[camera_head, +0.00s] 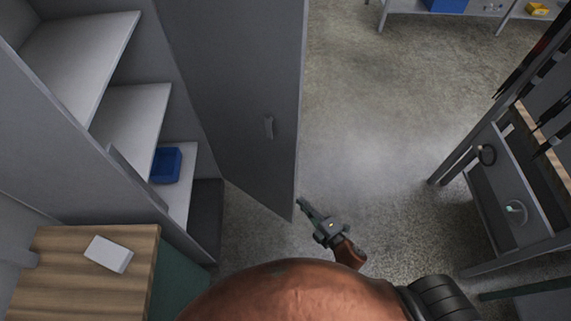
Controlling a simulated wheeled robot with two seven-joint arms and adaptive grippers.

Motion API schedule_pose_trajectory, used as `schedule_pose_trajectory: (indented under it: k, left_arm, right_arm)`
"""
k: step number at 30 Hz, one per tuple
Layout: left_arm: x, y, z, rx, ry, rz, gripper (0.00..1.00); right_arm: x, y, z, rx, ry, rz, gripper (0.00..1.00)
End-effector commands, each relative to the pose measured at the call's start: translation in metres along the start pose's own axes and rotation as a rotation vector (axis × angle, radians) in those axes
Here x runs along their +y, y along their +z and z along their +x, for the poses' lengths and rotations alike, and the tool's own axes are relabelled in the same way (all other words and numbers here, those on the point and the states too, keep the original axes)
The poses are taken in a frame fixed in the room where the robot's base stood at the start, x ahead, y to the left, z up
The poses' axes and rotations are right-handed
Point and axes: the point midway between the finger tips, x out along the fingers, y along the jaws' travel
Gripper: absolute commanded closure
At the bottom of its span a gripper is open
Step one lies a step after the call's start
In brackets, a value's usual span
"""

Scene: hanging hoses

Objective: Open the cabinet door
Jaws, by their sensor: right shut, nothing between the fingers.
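The grey cabinet (128,62) stands at the left, with several shelves showing inside it. Its door (235,85) stands wide open, swung out to the right of the shelves. A small handle (268,127) is on the door face that shows. My right gripper (301,203) is shut and empty. Its tip is at the lower free corner of the door in the picture; I cannot tell whether it touches. My right arm (290,292) fills the bottom middle. My left gripper is not in view.
A blue bin (166,165) sits on a low cabinet shelf. A wooden-topped unit (65,275) with a white box (108,254) is at the lower left. A rack with hanging hoses (512,180) stands at the right. The concrete floor (380,110) between is clear.

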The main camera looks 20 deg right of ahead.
Motion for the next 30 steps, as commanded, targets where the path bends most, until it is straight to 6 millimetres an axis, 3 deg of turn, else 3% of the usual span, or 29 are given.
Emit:
schedule_pose_trajectory:
  k: [1, 3, 7, 14, 25, 30]
  left_arm:
    - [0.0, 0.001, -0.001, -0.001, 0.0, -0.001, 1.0]
    - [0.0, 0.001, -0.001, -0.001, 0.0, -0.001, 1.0]
    - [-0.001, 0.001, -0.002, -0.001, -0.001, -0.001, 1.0]
    - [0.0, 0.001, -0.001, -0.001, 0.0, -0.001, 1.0]
    - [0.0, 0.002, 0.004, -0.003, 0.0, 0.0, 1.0]
    - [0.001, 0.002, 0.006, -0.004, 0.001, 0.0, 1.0]
  right_arm:
    - [0.034, -0.015, -0.003, 0.029, 0.054, -0.062, 1.0]
    - [0.066, -0.03, -0.006, 0.056, 0.108, -0.132, 1.0]
    - [0.097, -0.045, -0.011, 0.08, 0.162, -0.202, 1.0]
    - [0.106, -0.051, 0.012, 0.086, 0.174, -0.218, 1.0]
    - [0.117, -0.058, 0.086, 0.085, 0.172, -0.213, 1.0]
    - [0.122, -0.034, 0.093, 0.082, 0.169, -0.215, 1.0]
